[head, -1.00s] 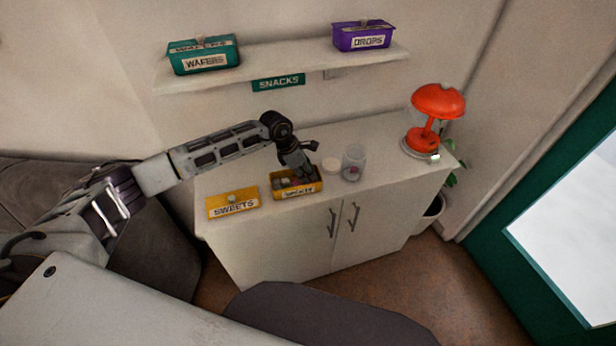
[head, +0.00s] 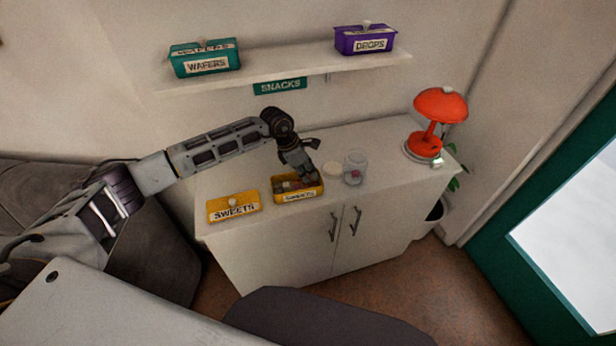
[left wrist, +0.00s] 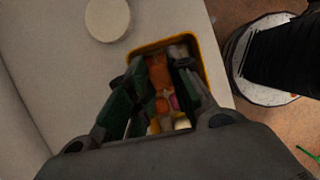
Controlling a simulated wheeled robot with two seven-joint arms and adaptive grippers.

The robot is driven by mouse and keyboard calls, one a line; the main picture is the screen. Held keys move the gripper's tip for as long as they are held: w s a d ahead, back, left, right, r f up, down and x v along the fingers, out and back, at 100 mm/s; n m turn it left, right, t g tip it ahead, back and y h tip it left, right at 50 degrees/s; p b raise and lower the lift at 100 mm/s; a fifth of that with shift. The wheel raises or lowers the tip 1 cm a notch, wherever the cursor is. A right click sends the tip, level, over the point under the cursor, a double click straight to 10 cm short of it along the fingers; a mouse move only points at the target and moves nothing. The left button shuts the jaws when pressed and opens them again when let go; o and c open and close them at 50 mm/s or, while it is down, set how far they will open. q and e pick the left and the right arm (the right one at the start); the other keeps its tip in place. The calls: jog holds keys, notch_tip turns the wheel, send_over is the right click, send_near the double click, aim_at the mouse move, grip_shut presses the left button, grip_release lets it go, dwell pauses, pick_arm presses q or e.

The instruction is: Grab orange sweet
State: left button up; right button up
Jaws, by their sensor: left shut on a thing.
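A yellow open box (head: 285,196) of mixed sweets stands on the white cabinet; its rim also shows in the left wrist view (left wrist: 203,62). My left gripper (head: 309,179) points down over the right part of the box. In the left wrist view my left gripper (left wrist: 154,76) is shut on an orange sweet (left wrist: 158,74) between its dark green finger pads. More orange, pink and pale sweets lie below, partly hidden by the fingers. Whether the held sweet is clear of the others cannot be told. My right gripper is not in view.
A glass jar (head: 355,165) with a pinkish sweet inside stands right of the box. Its pale round lid (head: 335,168) lies beside it. An orange lamp (head: 440,106) stands at the right end.

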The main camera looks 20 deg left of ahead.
aim_at(308, 174)
pick_arm(q)
notch_tip(308, 174, up, 8)
jog(key=shift+f+b, duration=0.15)
jog(key=shift+b, duration=0.4)
jog(key=shift+w, duration=0.1)
